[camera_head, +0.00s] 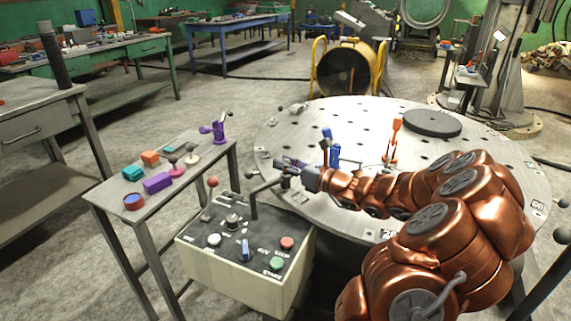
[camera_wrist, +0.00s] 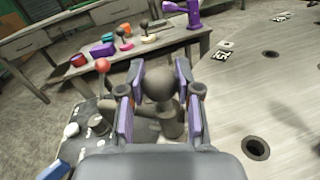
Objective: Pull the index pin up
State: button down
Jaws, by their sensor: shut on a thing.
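The index pin shows in the wrist view as a dark round knob (camera_wrist: 158,84) above a grey cylindrical body (camera_wrist: 172,124), at the edge of the round table. My gripper (camera_wrist: 160,76) has its purple-padded fingers on both sides of the knob and is shut on it. In the head view my gripper (camera_head: 287,168) is at the left edge of the round table (camera_head: 285,125), just above the control box. There the knob is mostly hidden by the fingers, and how far the pin is raised cannot be told.
A control box (camera_head: 245,255) with buttons and a red-knobbed lever (camera_head: 211,190) stands close below my gripper. A narrow side table (camera_head: 150,212) with coloured parts is to the left. Orange (camera_head: 393,140) and blue (camera_head: 328,142) clamps and a dark disc (camera_head: 432,123) are on the round table.

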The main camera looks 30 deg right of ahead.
aim_at(289, 161)
jog(key=shift+r, duration=0.1)
jog(key=shift+r+p, duration=1.65)
jog(key=shift+r, duration=0.05)
jog(key=c, duration=0.8)
grip_release()
jog(key=shift+s+d+f, duration=0.1)
jog(key=shift+s+d, duration=0.1)
jog(key=shift+s, duration=0.25)
jog(key=shift+v, duration=5.5)
jog(key=shift+a, duration=0.1)
